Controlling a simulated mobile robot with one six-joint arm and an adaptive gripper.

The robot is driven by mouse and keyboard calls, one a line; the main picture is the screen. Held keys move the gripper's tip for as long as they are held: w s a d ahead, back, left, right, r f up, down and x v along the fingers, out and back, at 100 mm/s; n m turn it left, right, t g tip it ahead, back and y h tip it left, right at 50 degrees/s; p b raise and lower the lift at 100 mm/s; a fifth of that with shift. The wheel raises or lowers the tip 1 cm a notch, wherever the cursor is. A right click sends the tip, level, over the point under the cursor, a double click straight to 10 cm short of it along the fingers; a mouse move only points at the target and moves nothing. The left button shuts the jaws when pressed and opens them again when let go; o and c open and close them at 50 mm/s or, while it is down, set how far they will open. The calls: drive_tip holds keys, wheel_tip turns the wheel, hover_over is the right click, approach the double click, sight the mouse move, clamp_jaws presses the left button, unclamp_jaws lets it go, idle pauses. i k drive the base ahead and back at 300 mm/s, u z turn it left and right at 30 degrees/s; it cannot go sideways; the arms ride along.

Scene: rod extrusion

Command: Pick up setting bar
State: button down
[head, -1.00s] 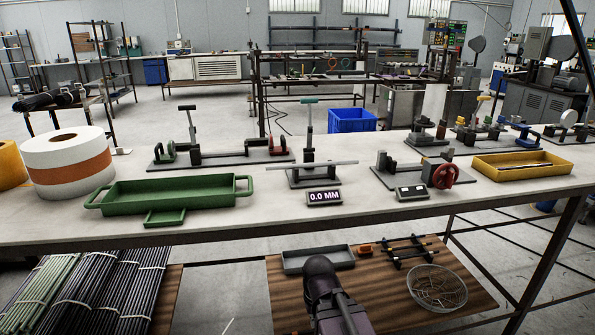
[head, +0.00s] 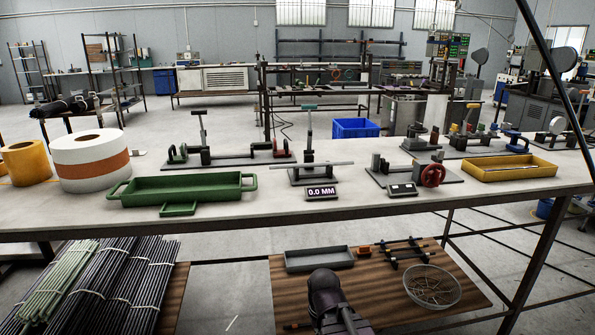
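A thin grey bar (head: 338,164) lies level across a gauge stand (head: 308,174) in the middle of the bench; I cannot tell if this is the setting bar. A display reading 0.0 MM (head: 321,193) stands in front of it. Several dark bars with coloured ends (head: 402,252) lie on a small rack on the wooden lower shelf, and any of these could be it instead. A dark part of my own arm shows at the bottom middle, over the lower shelf. My gripper fingertips cannot be made out.
A green tray (head: 130,188) and a white roll with an orange band (head: 92,163) stand at left on the bench. A yellow tray (head: 480,175) and a red-wheeled fixture (head: 433,174) stand at right. Below are a grey tray (head: 320,266), a wire basket (head: 433,287) and bundled rods (head: 90,285).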

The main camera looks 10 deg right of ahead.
sight(274, 166)
drive_tip(key=k, duration=0.45)
drive_tip(key=z, duration=0.15)
drive_tip(key=i, duration=1.4)
drive_tip(key=u, duration=0.05)
